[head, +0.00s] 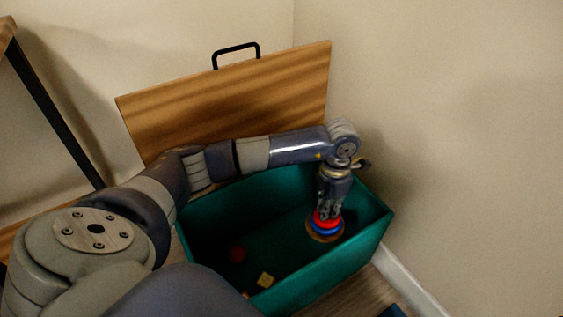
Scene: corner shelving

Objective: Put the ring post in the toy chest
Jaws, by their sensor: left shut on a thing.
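The ring post (325,230) has a red ring above a blue ring on a tan, wood-coloured base. My left gripper (328,210) points down and is shut on the ring post's upper part, which its fingers hide. The toy chest (330,278) is a teal box with its wooden lid (230,95) raised against the wall. The ring post is within the chest's opening, near its right end. I cannot tell whether its base touches the chest floor. My right gripper is not in view.
A wall stands close on the right. A dark shelf frame (50,115) is at the left. The lid has a black handle (236,54).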

